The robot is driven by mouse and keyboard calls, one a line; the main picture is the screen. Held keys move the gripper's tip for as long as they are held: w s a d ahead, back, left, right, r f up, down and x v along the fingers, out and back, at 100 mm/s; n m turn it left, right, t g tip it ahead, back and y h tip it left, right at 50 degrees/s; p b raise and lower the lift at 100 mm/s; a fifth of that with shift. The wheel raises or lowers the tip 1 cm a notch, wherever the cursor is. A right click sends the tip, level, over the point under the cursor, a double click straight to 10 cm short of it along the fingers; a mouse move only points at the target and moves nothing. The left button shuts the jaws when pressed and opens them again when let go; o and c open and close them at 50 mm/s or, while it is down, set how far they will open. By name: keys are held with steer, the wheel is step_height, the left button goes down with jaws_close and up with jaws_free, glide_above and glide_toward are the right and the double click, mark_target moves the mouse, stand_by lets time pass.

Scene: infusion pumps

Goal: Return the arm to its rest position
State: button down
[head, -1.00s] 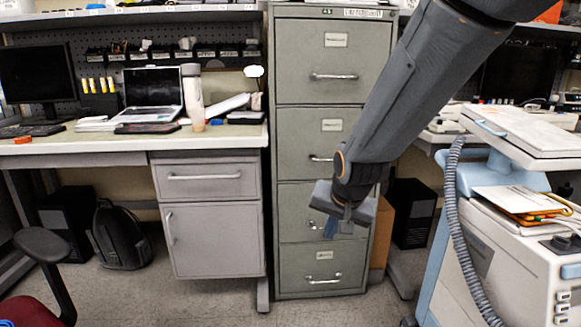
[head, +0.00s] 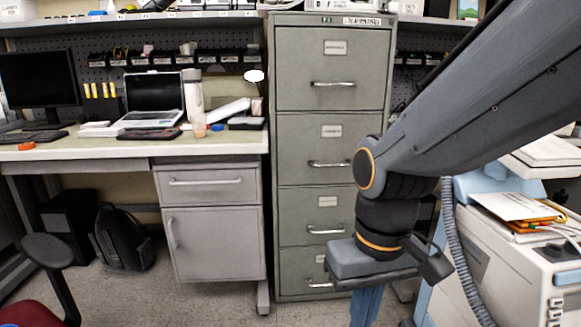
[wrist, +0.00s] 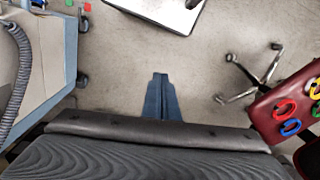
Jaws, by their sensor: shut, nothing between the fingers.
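My gripper (head: 366,306) hangs at the end of my arm, pointing down in front of the grey filing cabinet (head: 330,65) in the head view. Its blue fingers are partly cut off by the bottom edge there. In the wrist view my gripper (wrist: 161,76) shows two blue fingers close together, shut and empty, above the grey floor. My arm crosses the right side of the head view and hides part of the cabinet and of the equipment behind it.
A white and blue medical cart (head: 515,270) with a grey hose (head: 462,260) stands close at the right. A desk (head: 90,150) with a laptop (head: 152,98) is at the left.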

steer(key=d+r+m+p, duration=0.2)
steer(key=d+r+p, duration=0.6)
steer(key=p, duration=0.8)
steer(key=shift+s+d+r+m+h, duration=0.15)
steer(key=shift+d+r+m+h, duration=0.2)
steer(key=shift+r, duration=0.4)
